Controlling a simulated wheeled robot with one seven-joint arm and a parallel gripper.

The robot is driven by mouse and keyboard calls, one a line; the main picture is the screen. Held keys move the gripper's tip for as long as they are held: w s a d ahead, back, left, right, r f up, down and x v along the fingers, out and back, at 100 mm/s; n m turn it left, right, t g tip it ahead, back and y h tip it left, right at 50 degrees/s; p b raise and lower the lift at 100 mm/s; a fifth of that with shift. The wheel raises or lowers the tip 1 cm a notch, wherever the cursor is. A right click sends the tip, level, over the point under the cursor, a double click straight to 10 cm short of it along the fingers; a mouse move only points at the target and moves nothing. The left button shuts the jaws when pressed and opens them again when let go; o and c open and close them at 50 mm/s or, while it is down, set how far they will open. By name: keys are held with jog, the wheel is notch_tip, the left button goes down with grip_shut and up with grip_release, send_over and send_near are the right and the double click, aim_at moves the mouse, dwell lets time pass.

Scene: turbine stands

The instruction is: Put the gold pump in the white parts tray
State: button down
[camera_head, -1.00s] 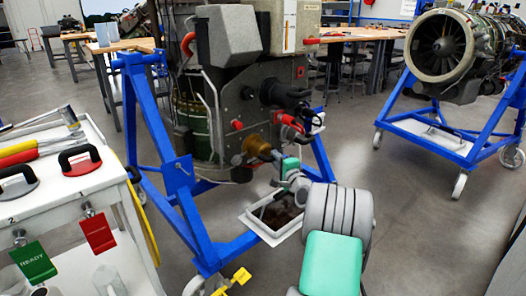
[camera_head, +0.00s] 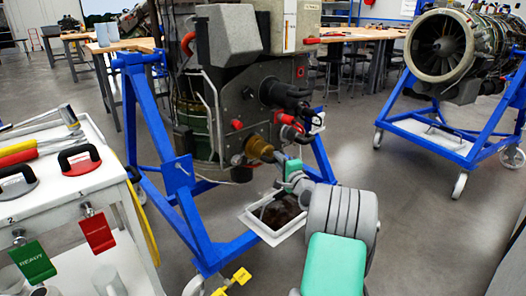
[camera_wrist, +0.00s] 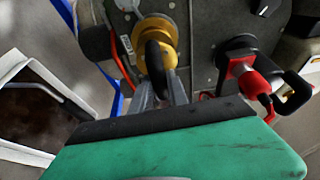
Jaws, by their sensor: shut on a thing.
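The pump still sits against the engine face. The white parts tray (camera_head: 252,224) is below and in front of the engine, with a dark brown inside. It also shows at the left of the wrist view (camera_wrist: 30,152).
A blue stand (camera_head: 180,180) surrounds the engine, close to my arm. Red-handled fittings (camera_wrist: 250,82) stick out right of the pump. A white cart (camera_head: 75,190) with tools and tags is at left. A second turbine stand (camera_head: 440,135) is at right.

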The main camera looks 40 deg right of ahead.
jog(key=shift+s+d+r, duration=0.1)
jog(key=shift+s+r, duration=0.15)
jog(key=shift+s, duration=0.55)
jog(key=s+d+b, duration=0.1)
jog(key=s, duration=0.9)
jog(key=shift+d, duration=0.1)
dwell(0.3)
